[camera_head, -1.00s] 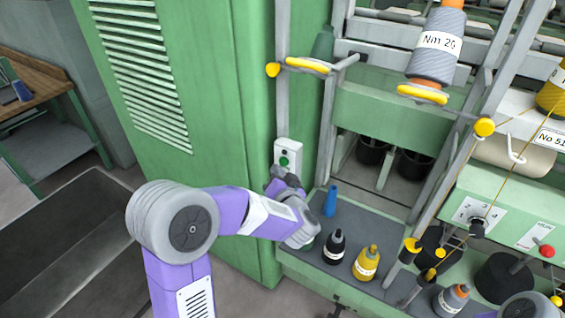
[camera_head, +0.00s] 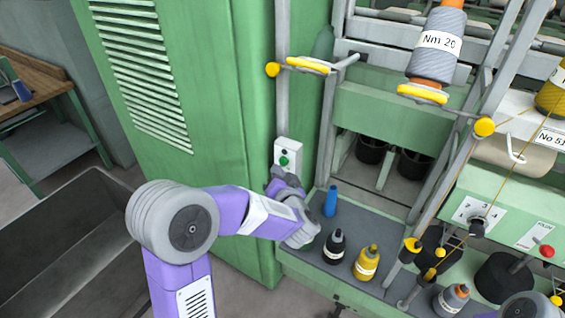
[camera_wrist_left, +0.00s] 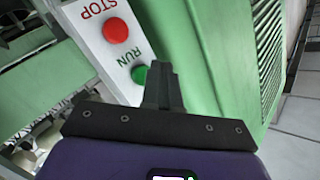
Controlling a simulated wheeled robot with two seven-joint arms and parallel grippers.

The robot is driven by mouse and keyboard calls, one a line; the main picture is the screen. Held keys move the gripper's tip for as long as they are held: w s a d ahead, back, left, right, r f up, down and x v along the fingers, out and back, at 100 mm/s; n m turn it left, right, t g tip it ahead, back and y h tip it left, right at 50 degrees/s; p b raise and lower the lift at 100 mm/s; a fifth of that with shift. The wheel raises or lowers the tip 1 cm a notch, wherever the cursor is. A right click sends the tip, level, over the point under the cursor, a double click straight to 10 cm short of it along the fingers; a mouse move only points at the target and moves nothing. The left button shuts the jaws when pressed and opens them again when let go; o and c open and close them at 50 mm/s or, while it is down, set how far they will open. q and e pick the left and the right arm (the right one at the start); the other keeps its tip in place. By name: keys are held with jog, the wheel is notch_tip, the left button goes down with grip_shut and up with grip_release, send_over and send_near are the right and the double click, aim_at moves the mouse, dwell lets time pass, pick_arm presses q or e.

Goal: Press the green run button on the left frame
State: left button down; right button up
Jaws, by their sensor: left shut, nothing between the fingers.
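The green run button (camera_head: 284,161) is on a white switch box (camera_head: 296,149) on the green frame. In the left wrist view the green button (camera_wrist_left: 139,74) sits beside the word RUN, with a red STOP button (camera_wrist_left: 116,30) on the same plate (camera_wrist_left: 84,36). My left gripper (camera_head: 277,173) is shut and empty, just below the green button in the head view. In the left wrist view its fingertips (camera_wrist_left: 160,70) are right beside the button and cover part of its edge. I cannot tell whether they touch it. My right gripper is not in view.
A grey bin (camera_head: 60,240) lies at the left. Slanted frame bars and yarn are at the right.

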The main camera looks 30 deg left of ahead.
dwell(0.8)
pick_arm(q)
jog(key=shift+w+p, duration=0.3)
jog(key=shift+w, duration=0.1)
jog(key=shift+w+d, duration=0.1)
jog(key=shift+w, duration=0.4)
dwell(0.5)
jog(key=shift+s, duration=0.15)
jog(key=shift+s+p, duration=0.35)
jog(key=shift+s, duration=0.4)
jog(key=shift+s, duration=0.1)
jog(key=s, duration=0.4)
jog(key=shift+s+a, duration=0.3)
jog(key=shift+s, duration=0.1)
dwell(0.6)
